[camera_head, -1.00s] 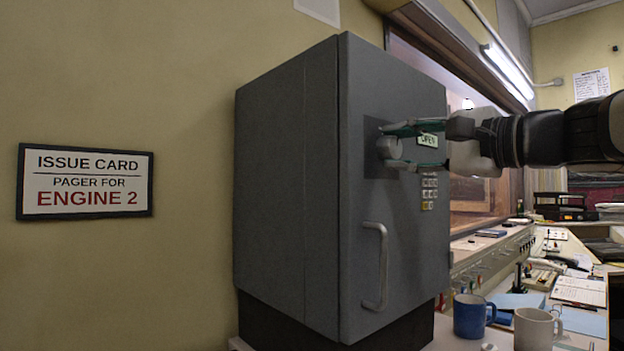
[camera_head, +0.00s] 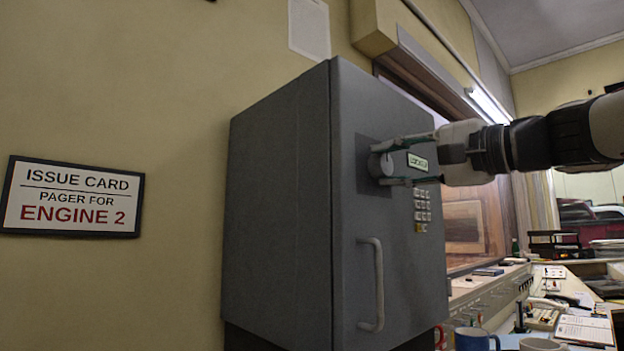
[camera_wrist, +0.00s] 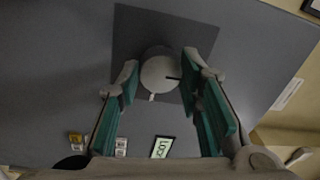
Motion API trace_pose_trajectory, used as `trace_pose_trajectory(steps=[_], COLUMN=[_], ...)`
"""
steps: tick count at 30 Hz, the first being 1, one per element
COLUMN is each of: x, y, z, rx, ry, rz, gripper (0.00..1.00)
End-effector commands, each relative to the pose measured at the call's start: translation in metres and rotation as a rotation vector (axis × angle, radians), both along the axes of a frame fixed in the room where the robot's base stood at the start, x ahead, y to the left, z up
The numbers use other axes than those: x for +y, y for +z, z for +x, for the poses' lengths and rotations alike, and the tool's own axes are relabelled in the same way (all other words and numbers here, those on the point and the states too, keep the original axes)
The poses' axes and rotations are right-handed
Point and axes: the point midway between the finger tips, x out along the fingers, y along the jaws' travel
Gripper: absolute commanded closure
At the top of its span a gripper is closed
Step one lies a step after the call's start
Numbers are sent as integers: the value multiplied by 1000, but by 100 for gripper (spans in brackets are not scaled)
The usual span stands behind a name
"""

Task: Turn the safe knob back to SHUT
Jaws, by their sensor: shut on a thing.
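The grey safe (camera_head: 275,200) stands against the wall with its door closed. The round pale knob (camera_head: 378,166) sits on a dark square plate high on the door. My gripper (camera_head: 387,164) reaches in from the right, with one finger above and one below the knob. In the wrist view the knob (camera_wrist: 158,74) lies between the green-padded fingers; a dark mark shows on its right side and a small white mark below it. The small display (camera_head: 417,161) is partly covered by my gripper; its lettering looks like LOCKED. It also shows in the wrist view (camera_wrist: 162,147), beginning "LOC".
A keypad (camera_head: 422,207) and a vertical door handle (camera_head: 373,285) are below the knob. A blue mug (camera_head: 474,340) stands on the cluttered desk at lower right. A sign (camera_head: 72,197) hangs on the left wall, and the wall area between is clear.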

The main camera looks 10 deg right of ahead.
Motion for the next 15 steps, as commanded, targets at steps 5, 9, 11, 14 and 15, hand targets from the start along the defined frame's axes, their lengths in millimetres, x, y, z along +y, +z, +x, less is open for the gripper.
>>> trace_pose_trajectory(steps=[5,9,11,14,15], x=[1,1,1,1,1], y=[-2,-1,-1,-1,-1], z=[0,0,0,0,0], rx=[3,3,3,2,2], ry=[4,4,3,2,2], rz=[-3,-1,-1,0,0], gripper=[65,47,47,47,47])
